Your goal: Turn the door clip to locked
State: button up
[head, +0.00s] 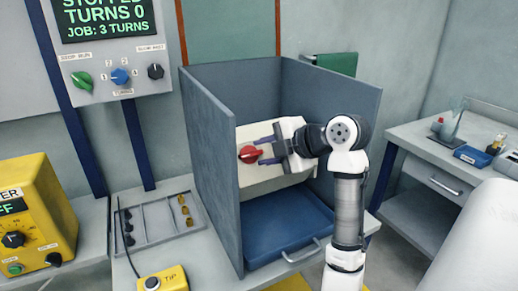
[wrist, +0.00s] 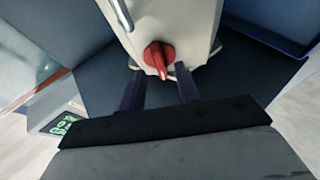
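A red turning clip (head: 249,154) sits on the front of a cream box (head: 285,176) inside the grey-walled bay. I take it to be the door clip. In the wrist view, the red clip (wrist: 158,57) has a round base and a handle pointing toward my gripper, slightly tilted. My gripper (head: 262,151) is at the right of the clip in the head view, with dark fingers spread. In the wrist view, my gripper (wrist: 159,76) is open, with one finger on each side of the handle's line. I cannot tell whether either finger touches the clip.
Tall blue-grey walls (head: 212,150) enclose the bay, with a blue tray (head: 285,228) below. A control panel (head: 115,45) reads "STOPPED, TURNS 0". A parts rack (head: 160,220) and yellow power box (head: 35,215) stand left. A side bench (head: 450,150) is at right.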

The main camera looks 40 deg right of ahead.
aim_at(251, 155)
jog(key=shift+x, duration=1.15)
grip_shut()
